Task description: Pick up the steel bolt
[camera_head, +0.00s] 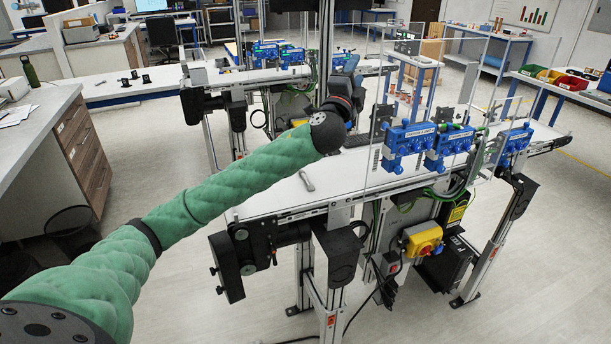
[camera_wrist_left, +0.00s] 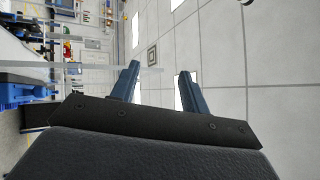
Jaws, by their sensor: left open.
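A small grey metal rod, which looks like the steel bolt (camera_head: 306,180), lies on the white belt of the near conveyor (camera_head: 262,203), close to its left end. My left arm reaches in from the left, and its gripper (camera_head: 351,66) is raised above and beyond the bolt, apart from it. In the left wrist view the two blue-grey fingers of the left gripper (camera_wrist_left: 159,74) stand apart with nothing between them. The bolt does not show in that view. My right gripper is not in view.
Blue sensor units (camera_head: 409,141) and clear panels stand along the near conveyor, right of the bolt. A second conveyor (camera_head: 260,76) stands behind. A drawer desk (camera_head: 85,150) is at left. The belt around the bolt is clear.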

